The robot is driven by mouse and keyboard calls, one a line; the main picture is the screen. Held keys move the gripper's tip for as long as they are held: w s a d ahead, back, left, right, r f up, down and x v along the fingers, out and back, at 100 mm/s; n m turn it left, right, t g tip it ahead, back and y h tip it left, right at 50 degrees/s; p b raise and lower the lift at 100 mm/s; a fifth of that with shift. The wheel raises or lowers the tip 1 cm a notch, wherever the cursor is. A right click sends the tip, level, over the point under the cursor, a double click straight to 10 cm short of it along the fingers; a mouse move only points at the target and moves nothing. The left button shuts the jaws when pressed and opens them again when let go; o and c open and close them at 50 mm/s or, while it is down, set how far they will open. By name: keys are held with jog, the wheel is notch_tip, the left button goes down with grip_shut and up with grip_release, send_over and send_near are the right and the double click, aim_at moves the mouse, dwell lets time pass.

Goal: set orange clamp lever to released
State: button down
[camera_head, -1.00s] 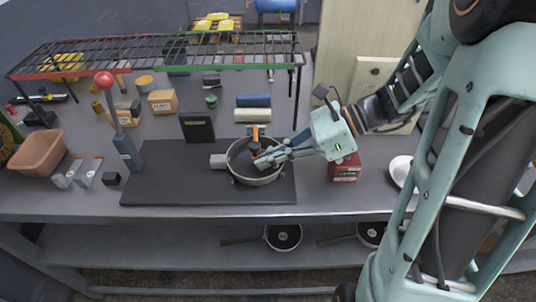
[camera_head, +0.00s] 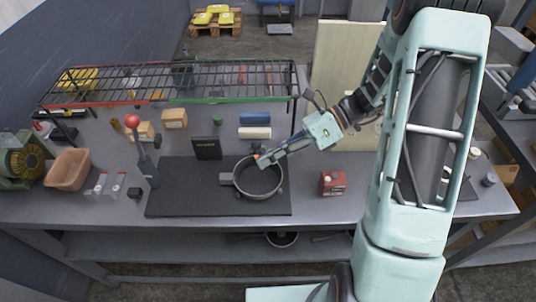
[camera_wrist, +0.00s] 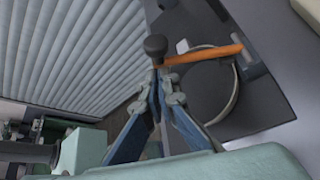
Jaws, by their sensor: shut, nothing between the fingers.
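The orange clamp lever (camera_wrist: 205,54) shows in the wrist view as a long bar. It runs from a grey clamp base (camera_wrist: 250,58) at right to a black knob (camera_wrist: 155,46). My gripper (camera_wrist: 160,72) is shut and empty, its fingertips close to the knob end; I cannot tell whether they touch. In the head view my gripper (camera_head: 262,161) is at the back rim of the round pan (camera_head: 262,196). Only a small orange patch of the lever (camera_head: 256,156) shows there; the rest is hidden. The pan rim is partly visible in the wrist view.
The pan stands on a dark mat (camera_head: 180,204) on the grey bench. A red-knobbed lever post (camera_head: 146,160) stands left, and a red box (camera_head: 333,182) right. A wire rack (camera_head: 190,84) spans the back. The mat's front left is clear.

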jog(key=shift+w+r+p, duration=0.5)
jog(key=shift+r+p, duration=0.15)
jog(key=shift+p, duration=0.05)
jog(key=shift+r, duration=0.1)
notch_tip(320, 180, up, 10)
dwell(0.7)
dwell(0.3)
